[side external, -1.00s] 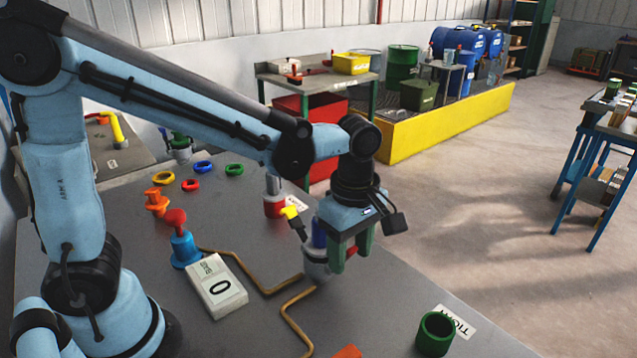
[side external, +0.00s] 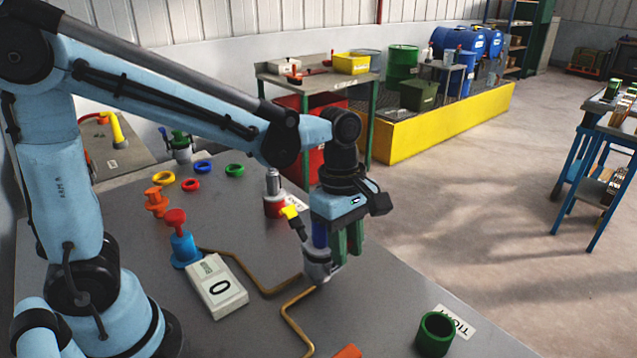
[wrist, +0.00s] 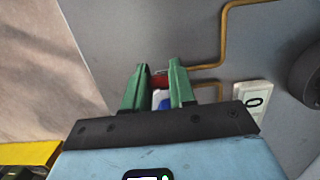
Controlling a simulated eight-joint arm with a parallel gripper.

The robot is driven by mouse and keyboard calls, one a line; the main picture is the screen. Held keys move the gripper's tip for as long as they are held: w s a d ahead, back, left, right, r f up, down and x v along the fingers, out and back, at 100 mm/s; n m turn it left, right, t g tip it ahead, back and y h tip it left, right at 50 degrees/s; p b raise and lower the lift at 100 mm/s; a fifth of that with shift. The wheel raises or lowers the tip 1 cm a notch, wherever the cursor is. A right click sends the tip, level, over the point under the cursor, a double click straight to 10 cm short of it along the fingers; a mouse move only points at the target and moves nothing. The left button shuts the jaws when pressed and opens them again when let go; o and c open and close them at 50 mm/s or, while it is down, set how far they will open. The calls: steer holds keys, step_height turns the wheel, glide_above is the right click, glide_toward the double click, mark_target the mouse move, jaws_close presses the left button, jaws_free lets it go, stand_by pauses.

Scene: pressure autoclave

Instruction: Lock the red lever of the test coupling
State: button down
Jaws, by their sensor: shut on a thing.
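The test coupling (side external: 317,264) is a grey cylinder with a blue upper part (side external: 320,234), upright on the grey bench. My gripper (side external: 346,252) points down right beside it, on its right in the side view. Its two green fingers are close together with a narrow gap. In the wrist view my gripper (wrist: 160,68) has the red lever (wrist: 160,84) between the fingers, with blue and white parts below it. The fingers cover most of the lever, and its angle cannot be told. In the side view the lever is hidden.
A brown pipe (side external: 290,312) runs along the bench by the coupling. A white meter reading 0 (side external: 217,287), a blue fitting with a red knob (side external: 184,250), a red-based cylinder (side external: 274,200) and a green cup (side external: 435,334) stand around. The right bench edge is near.

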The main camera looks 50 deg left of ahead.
steer(key=shift+a+r+h, duration=0.2)
steer(key=shift+a+h, duration=0.8)
steer(key=shift+h, duration=0.4)
steer(key=c, duration=0.9)
jaws_free()
steer(key=v, duration=1.2)
steer(key=shift+r, duration=0.1)
